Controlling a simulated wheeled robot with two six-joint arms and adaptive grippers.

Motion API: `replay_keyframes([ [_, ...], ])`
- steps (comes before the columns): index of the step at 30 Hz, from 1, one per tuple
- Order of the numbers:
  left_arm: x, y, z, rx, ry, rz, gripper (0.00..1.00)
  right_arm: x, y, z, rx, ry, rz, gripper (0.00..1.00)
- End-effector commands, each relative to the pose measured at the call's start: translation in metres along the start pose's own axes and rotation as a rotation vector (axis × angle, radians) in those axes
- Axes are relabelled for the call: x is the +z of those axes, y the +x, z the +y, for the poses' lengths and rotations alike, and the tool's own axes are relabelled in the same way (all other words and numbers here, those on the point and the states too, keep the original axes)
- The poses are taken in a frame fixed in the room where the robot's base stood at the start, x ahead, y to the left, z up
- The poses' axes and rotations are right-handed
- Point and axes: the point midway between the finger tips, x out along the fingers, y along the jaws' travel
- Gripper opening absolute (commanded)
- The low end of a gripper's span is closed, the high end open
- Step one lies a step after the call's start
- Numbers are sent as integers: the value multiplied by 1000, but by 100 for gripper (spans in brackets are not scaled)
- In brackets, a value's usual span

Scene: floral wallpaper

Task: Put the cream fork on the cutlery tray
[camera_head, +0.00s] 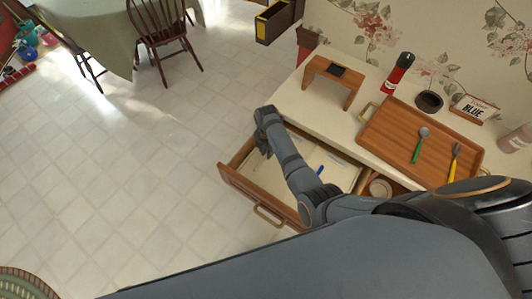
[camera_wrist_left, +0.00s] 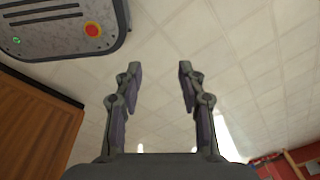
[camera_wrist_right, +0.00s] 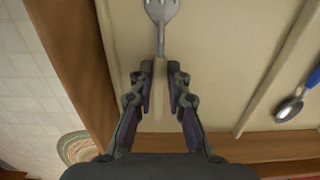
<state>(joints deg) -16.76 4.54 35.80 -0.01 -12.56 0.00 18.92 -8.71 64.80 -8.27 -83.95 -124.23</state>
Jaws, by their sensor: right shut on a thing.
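The cream fork (camera_wrist_right: 161,12) shows in the right wrist view, its grey tined head at the top and its cream handle running down between my right fingers. My right gripper (camera_wrist_right: 160,78) is shut on that handle, inside the open drawer (camera_head: 238,184). In the head view my right arm reaches into the drawer and the fork is mostly hidden there. The cutlery tray (camera_head: 385,131), brown wood with handles, lies on the counter with a green-handled spoon (camera_head: 421,142) and a yellow-handled fork (camera_head: 455,160). My left gripper (camera_wrist_left: 157,72) is open and empty over the floor.
A blue-handled spoon (camera_wrist_right: 290,107) and another cream handle (camera_wrist_right: 270,78) lie in the drawer. A small wooden stand (camera_head: 331,72), red bottle (camera_head: 397,73), dark bowl (camera_head: 428,101) and sign (camera_head: 475,108) stand around the tray. Bare tray surface shows left of the spoon.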

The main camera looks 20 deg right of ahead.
Motion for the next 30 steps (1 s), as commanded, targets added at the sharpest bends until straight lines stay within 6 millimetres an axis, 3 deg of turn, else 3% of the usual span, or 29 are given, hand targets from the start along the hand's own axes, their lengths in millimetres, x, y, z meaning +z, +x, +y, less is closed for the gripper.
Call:
replay_keyframes([
  [6, 2, 0, -2, -3, 1, -1, 40, 0, 3, 0, -1, 0, 0, 0],
  [7, 4, 0, -2, -2, 1, -5, 40, 0, 3, 0, -1, 0, 0, 18],
  [12, 12, 0, 0, 0, 1, -17, 40, 0, 2, 0, -1, 0, 0, 38],
  [23, 10, -2, 0, 0, 1, -16, 40, 0, -1, 0, 0, 0, -1, 38],
  [30, 5, -35, -2, 0, 0, -13, 40, 0, -32, 0, 0, 0, -1, 38],
])
